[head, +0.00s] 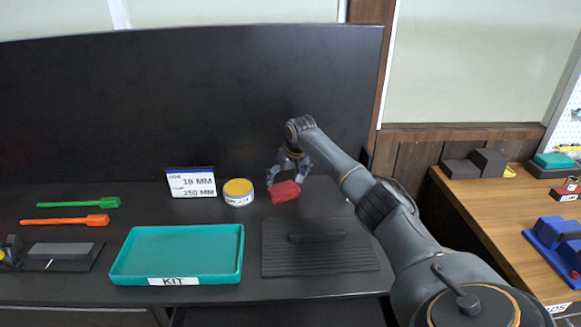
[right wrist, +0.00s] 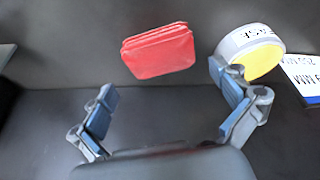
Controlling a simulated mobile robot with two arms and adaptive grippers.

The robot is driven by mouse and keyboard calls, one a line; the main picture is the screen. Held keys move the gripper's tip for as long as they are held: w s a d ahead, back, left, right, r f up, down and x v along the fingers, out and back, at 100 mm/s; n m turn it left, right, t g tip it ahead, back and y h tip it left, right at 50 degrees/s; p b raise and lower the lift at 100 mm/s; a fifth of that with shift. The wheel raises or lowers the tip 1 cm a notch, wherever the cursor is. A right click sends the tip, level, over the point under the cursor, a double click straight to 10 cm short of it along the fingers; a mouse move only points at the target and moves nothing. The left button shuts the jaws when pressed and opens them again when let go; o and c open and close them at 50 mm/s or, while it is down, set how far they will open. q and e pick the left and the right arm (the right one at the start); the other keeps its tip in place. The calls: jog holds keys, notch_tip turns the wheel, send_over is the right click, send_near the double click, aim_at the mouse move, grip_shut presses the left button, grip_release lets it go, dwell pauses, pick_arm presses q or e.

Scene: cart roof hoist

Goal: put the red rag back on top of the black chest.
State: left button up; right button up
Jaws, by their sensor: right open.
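The red rag (head: 284,192) is a small folded pad. It appears to lie on the black worktop near the upright black panel (head: 150,95), right of a yellow-lidded tin. I cannot tell which black surface is the chest. My left gripper is not in view.
The tin (head: 238,192) and a white measurement sign (head: 191,183) stand left of the rag. A teal KIT tray (head: 122,262) and a ribbed dark mat (head: 320,261) lie in front. Green (head: 78,203) and orange (head: 63,220) tools lie at left. A wooden bench (head: 480,208) is at right.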

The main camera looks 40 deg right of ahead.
jog(key=d+b+v, duration=0.1)
jog(key=v, duration=0.6)
jog(key=shift+a+r, duration=0.3)
jog(key=shift+a, duration=0.25)
jog(key=shift+s, duration=0.15)
